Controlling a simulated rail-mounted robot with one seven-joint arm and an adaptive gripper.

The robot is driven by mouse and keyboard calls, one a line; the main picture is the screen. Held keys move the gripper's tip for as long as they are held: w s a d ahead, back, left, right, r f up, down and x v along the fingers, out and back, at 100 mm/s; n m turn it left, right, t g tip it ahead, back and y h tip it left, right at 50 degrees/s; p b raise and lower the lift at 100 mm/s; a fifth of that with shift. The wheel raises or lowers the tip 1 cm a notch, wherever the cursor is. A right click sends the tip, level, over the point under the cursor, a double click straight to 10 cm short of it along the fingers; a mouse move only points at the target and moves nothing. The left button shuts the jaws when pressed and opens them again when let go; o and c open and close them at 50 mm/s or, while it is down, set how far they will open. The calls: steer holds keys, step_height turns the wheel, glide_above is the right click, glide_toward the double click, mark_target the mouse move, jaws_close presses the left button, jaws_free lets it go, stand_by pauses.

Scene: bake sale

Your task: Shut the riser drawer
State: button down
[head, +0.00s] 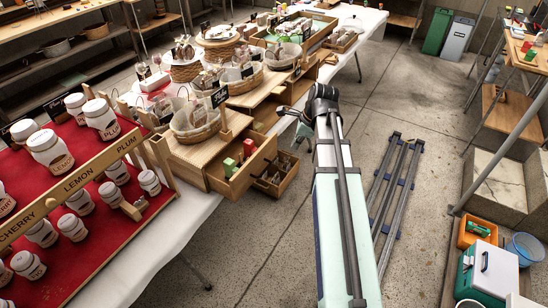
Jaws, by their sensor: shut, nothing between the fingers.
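The riser drawer (246,174) is a light wooden drawer that stands pulled out from the wooden riser (190,155) on the white-covered table, in the head view. Small green and red boxes (238,160) are in it. My gripper (281,111) is small and dark in this view, beyond the drawer and to its upper right, at the end of my arm. It is shut and appears empty, apart from the drawer front. My arm's links partly hide the wrist.
Baskets (195,122) of wrapped goods stand on the riser. A wooden crate (276,180) sits just right of the drawer. Jars (50,150) fill a red stepped stand at left. The concrete floor (245,260) in front of the table is mostly clear.

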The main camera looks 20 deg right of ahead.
steer(key=w+a+f+m, duration=0.1)
steer(key=w+a+f, duration=0.1)
steer(key=f, duration=0.1)
steer(key=w+a+f+m+p, duration=0.1)
steer(key=w+a+f, duration=0.1)
steer(key=f, duration=0.1)
steer(key=w+a+f+m+p, duration=0.1)
steer(key=w+f+m, duration=0.1)
steer(key=f, duration=0.1)
steer(key=shift+w+a, duration=0.25)
steer(key=shift+a, duration=0.15)
stand_by(0.4)
